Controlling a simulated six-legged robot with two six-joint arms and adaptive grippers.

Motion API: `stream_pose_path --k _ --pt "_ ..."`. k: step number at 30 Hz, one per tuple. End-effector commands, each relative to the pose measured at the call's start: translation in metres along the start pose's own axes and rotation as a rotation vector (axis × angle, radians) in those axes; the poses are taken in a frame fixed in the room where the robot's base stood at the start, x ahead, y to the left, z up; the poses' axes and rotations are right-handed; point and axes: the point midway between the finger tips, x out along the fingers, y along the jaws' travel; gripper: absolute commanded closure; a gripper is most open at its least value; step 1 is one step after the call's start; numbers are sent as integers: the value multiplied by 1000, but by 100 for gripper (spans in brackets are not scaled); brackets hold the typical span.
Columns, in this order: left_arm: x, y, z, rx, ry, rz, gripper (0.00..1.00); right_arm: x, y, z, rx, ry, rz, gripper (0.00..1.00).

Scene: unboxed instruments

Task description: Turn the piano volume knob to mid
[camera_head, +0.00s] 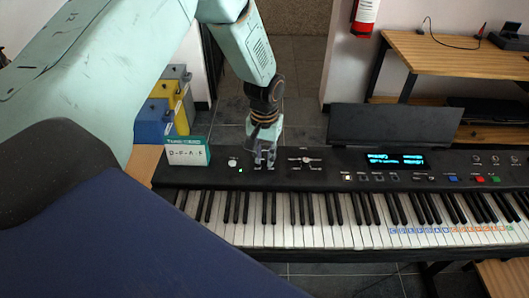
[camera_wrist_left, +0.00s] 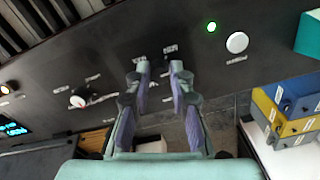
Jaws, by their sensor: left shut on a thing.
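The black digital piano (camera_head: 215,176) stretches across the head view, its keys toward me. My left gripper (camera_head: 265,162) points down at the panel left of its middle. In the left wrist view the gripper's two purple-padded fingers (camera_wrist_left: 161,72) stand a small way apart at the panel, closed on a small dark thing, which I take to be the volume knob. The fingers and the dark panel hide its shape, and I cannot read its setting. Small white labels show by the fingertips. My right gripper is not in view.
A white round button (camera_wrist_left: 237,42) and a green light (camera_wrist_left: 211,26) sit beside the fingers. A white-topped control (camera_wrist_left: 77,101) lies on the other side. A card (camera_head: 188,152) stands at the piano's left end. Blue and yellow bins (camera_head: 160,112) are behind it. The display (camera_head: 395,160) is lit.

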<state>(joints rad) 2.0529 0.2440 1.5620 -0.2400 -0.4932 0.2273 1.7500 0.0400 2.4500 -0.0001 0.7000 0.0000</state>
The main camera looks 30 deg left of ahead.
Motion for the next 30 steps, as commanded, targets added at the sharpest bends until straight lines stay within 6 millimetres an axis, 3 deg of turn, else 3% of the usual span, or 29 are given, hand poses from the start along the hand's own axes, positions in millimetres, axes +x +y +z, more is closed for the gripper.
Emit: stream_pose_path --k 30 --pt "-2 1 -5 963 16 -5 100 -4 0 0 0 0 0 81"
